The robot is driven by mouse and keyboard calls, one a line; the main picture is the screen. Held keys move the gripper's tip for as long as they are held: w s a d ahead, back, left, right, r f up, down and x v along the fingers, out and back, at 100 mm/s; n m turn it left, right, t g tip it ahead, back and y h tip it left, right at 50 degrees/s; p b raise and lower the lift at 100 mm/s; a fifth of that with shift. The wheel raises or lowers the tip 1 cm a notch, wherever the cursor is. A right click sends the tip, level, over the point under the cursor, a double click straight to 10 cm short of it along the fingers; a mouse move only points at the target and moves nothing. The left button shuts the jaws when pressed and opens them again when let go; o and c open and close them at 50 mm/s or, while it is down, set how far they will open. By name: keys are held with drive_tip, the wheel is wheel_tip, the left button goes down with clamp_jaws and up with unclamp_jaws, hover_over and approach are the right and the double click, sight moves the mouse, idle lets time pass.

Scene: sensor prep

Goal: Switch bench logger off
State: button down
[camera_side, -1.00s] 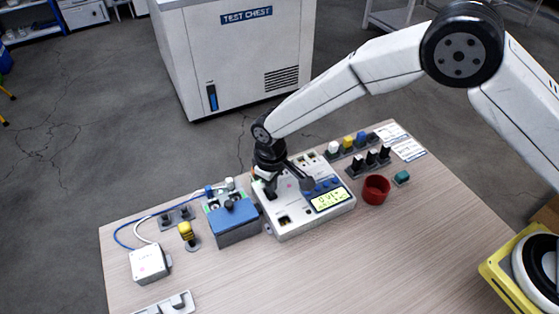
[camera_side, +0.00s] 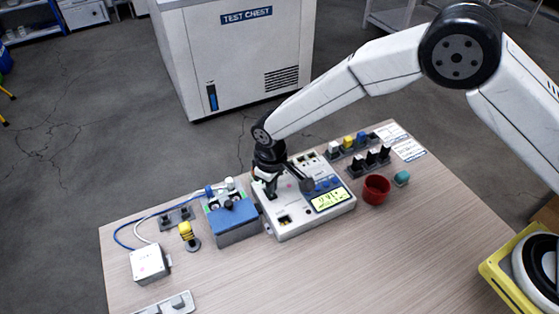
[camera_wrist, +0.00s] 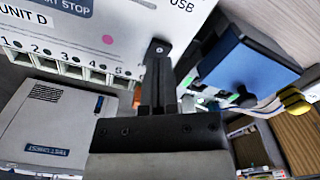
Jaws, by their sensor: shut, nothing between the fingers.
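The bench logger (camera_side: 291,222) is a white box near the middle of the table. Its yellow-green display (camera_side: 327,201) is lit with dark digits, and blue buttons (camera_side: 328,184) sit above it. My gripper (camera_side: 271,193) is shut and empty, pointing down over the left part of the logger's top. In the wrist view the shut fingers (camera_wrist: 158,62) reach the logger's panel (camera_wrist: 105,20), by a pink dot and the lettering "USB". A label ending in "STOP" shows there, with a row of numbered ports. I cannot tell whether the fingertips touch the panel. Any switch under them is hidden.
A blue-topped box (camera_side: 232,222) stands close left of the logger. Further left are a yellow knob (camera_side: 186,231) and a white cabled box (camera_side: 149,262). A red cup (camera_side: 376,189) and teal piece (camera_side: 402,178) lie right.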

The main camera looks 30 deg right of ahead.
drive_tip(key=shift+f, duration=1.05)
idle(0.9)
drive_tip(key=shift+r, duration=3.5)
drive_tip(key=shift+d+r, duration=0.1)
drive_tip(key=shift+d, duration=0.05)
drive_tip(key=s+d+r+m+t, duration=0.1)
drive_tip(key=s+d+r+m, duration=0.1)
drive_tip(key=s+d, duration=0.3)
drive_tip(key=s+d+r+m, duration=0.2)
drive_tip(key=s+d, duration=0.4)
drive_tip(key=d, duration=0.7)
drive_tip(key=s+d+r+m+t, duration=0.1)
drive_tip(key=s+d+r, duration=0.3)
drive_tip(key=d, duration=0.5)
drive_tip(key=shift+s+r+m+t, duration=0.35)
drive_tip(key=shift+s+m, duration=0.15)
drive_tip(key=shift+s, duration=0.5)
